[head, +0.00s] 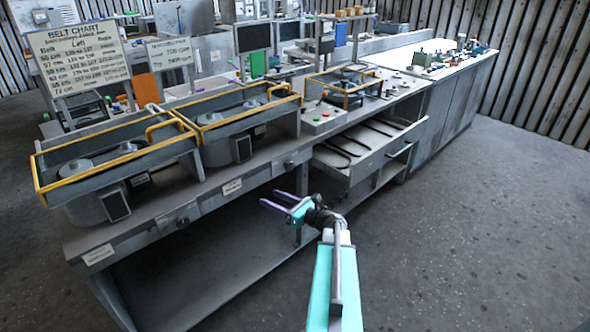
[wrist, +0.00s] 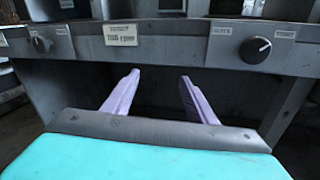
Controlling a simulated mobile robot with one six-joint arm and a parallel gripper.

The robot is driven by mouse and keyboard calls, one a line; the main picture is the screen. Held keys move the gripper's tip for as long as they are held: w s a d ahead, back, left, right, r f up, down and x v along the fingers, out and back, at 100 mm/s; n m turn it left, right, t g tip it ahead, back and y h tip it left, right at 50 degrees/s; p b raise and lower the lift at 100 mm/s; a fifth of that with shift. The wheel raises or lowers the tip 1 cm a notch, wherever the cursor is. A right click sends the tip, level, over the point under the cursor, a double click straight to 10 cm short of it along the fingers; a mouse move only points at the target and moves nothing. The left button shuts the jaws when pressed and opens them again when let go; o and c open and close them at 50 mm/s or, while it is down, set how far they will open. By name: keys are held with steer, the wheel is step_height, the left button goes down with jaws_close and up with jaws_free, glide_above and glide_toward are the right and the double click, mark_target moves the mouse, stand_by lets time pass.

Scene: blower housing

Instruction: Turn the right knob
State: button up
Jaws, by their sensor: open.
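The right knob (wrist: 256,49) is dark and round with a pale pointer line, on the grey front rail of the bench, with a small label on each side. In the head view the right knob (head: 288,165) sits below the second yellow-framed unit. The left knob (wrist: 41,44) is at the far left of the rail; it also shows in the head view (head: 182,222). My gripper (head: 270,198) is open and empty in front of the bench. In the wrist view its pale purple fingers (wrist: 160,76) point at the rail's underside, left of the right knob and apart from it.
A white label (wrist: 122,35) is on the rail between the knobs. An open drawer (head: 352,165) with dark belts sticks out to the right of the right knob. Yellow guard frames (head: 115,160) stand on the bench. The floor (head: 480,240) at right is clear.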

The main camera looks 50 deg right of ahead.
mark_target(291, 167)
steer(key=s+d+r+m+h, duration=0.2)
steer(key=s+d+r+h, duration=0.2)
steer(key=s+d, duration=0.7)
steer(key=shift+d+r+p, duration=0.35)
steer(key=shift+d, duration=0.65)
steer(key=shift+w, duration=0.2)
steer(key=w+p, duration=0.1)
steer(key=w, duration=0.3)
steer(key=w+p, duration=0.1)
steer(key=w, duration=0.4)
steer(key=w+d, duration=0.1)
steer(key=w, duration=0.3)
steer(key=shift+w+p, duration=0.25)
steer(key=shift+p, duration=0.15)
steer(key=c, duration=1.1)
steer(key=shift+o, duration=0.2)
steer(key=shift+f+n+b, duration=0.15)
steer(key=shift+n+b, duration=0.15)
steer(key=shift+b, duration=0.5)
